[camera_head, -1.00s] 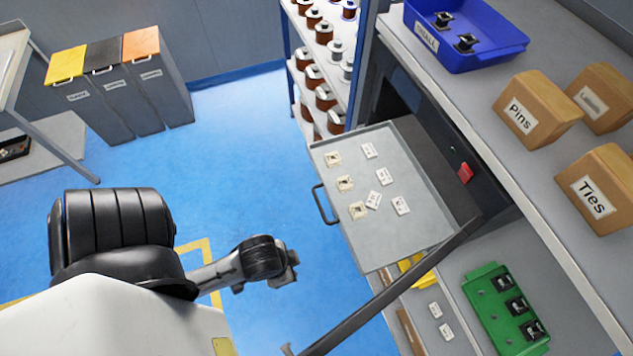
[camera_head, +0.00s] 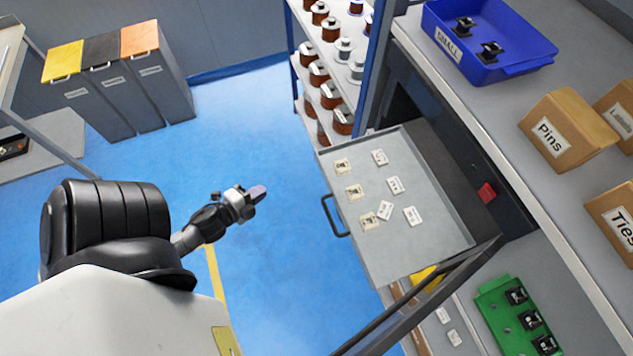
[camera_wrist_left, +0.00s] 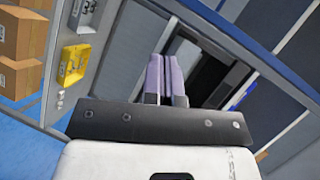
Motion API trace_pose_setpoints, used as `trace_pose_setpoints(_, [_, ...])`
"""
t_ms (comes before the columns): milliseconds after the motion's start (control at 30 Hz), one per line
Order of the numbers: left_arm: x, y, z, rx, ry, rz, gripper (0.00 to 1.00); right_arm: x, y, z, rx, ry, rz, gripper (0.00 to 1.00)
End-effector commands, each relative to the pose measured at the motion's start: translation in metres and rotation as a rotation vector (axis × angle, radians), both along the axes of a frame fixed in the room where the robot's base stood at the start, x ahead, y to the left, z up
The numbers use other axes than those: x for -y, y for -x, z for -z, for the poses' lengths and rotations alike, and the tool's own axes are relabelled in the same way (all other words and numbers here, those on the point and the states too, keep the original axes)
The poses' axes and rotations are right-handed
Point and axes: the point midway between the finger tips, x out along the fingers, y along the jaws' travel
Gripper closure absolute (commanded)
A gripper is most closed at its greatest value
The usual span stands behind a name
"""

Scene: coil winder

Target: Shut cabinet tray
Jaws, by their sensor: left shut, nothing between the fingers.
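The grey cabinet tray (camera_head: 448,248) is pulled out of the dark cabinet (camera_head: 440,115) in the head view, with several small labelled cards lying in it. Its black handle (camera_head: 331,216) is on the front edge, facing left. My left gripper (camera_head: 257,192) is to the left of the handle, apart from it, over the blue floor. In the left wrist view its two purple-grey fingers (camera_wrist_left: 166,78) are together with nothing between them. My right gripper is not in view.
An open dark door (camera_head: 440,285) extends below the tray. A blue bin (camera_head: 500,65) and cardboard boxes (camera_head: 565,130) stand on the shelf above. A green tray (camera_head: 500,300) is on the lower shelf. The floor left of the tray is clear.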

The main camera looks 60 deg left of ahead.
Motion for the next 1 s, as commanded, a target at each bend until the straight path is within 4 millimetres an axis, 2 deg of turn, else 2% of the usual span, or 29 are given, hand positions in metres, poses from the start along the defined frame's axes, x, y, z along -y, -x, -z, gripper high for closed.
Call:
trace_pose_setpoints(100, [0.026,-0.008,-0.015,0.094,-0.090,0.192,1.00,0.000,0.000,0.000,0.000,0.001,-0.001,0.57])
trace_pose_setpoints(300, [0.058,-0.010,-0.036,0.223,-0.192,0.398,1.00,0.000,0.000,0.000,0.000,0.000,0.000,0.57])
trace_pose_setpoints(433, [0.067,-0.010,-0.043,0.268,-0.236,0.456,1.00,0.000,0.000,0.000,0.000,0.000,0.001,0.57])
trace_pose_setpoints(567, [0.068,-0.017,-0.043,0.266,-0.265,0.459,1.00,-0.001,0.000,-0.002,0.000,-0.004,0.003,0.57])
trace_pose_setpoints(667, [0.070,-0.030,-0.044,0.268,-0.267,0.458,1.00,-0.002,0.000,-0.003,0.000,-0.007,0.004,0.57])
trace_pose_setpoints(1000, [0.080,-0.094,-0.044,0.266,-0.267,0.457,1.00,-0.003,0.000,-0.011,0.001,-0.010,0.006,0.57])
